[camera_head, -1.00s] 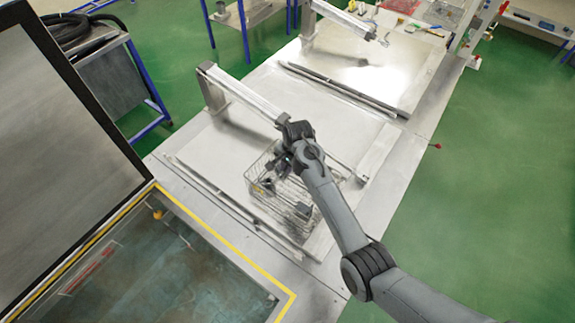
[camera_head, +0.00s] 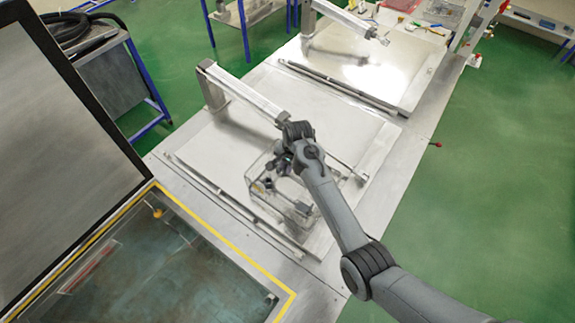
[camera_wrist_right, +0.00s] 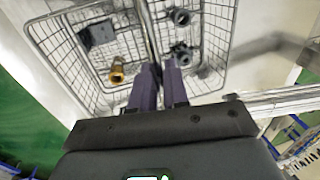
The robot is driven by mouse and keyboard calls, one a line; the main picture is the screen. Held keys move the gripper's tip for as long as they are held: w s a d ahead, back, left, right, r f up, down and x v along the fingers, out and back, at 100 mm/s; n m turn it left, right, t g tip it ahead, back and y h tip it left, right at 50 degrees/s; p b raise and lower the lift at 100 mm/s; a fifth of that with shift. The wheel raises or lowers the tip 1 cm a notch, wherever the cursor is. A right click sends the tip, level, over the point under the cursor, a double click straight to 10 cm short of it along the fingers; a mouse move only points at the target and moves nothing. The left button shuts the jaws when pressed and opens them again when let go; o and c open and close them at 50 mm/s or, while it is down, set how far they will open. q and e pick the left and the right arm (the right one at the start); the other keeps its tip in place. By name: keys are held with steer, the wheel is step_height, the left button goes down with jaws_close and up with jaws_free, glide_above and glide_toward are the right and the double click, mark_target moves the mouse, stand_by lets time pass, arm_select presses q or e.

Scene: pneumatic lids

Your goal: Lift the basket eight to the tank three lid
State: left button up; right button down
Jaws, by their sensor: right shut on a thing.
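The wire basket (camera_head: 300,207) is at the near tank's closed metal lid (camera_head: 235,157), in the middle of the head view. It holds a brass fitting (camera_wrist_right: 117,74), a dark square block (camera_wrist_right: 98,35) and grey ring-like parts (camera_wrist_right: 181,17). My right gripper (camera_wrist_right: 158,70) is over the basket, its two fingers close together on the basket's handle bar (camera_wrist_right: 150,35). In the head view my right arm hides part of the basket. I cannot tell whether the basket touches the lid. My left gripper is not in view.
An open tank (camera_head: 150,270) with a yellow edge and raised dark lid (camera_head: 60,130) is at the left. A second closed lid (camera_head: 375,65) lies farther back. A metal lid arm (camera_head: 240,95) stands beside my right arm. Green floor is clear at the right.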

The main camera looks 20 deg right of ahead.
steer(key=shift+w, duration=0.15)
steer(key=c, duration=1.1)
jaws_free()
steer(key=shift+c, duration=0.2)
steer(key=shift+o, duration=0.5)
steer(key=shift+s+f, duration=0.2)
steer(key=shift+f, duration=0.1)
step_height(320, 180, up, 11)
steer(key=s+d+b, duration=0.1)
steer(key=b, duration=0.1)
steer(key=shift+s, duration=0.25)
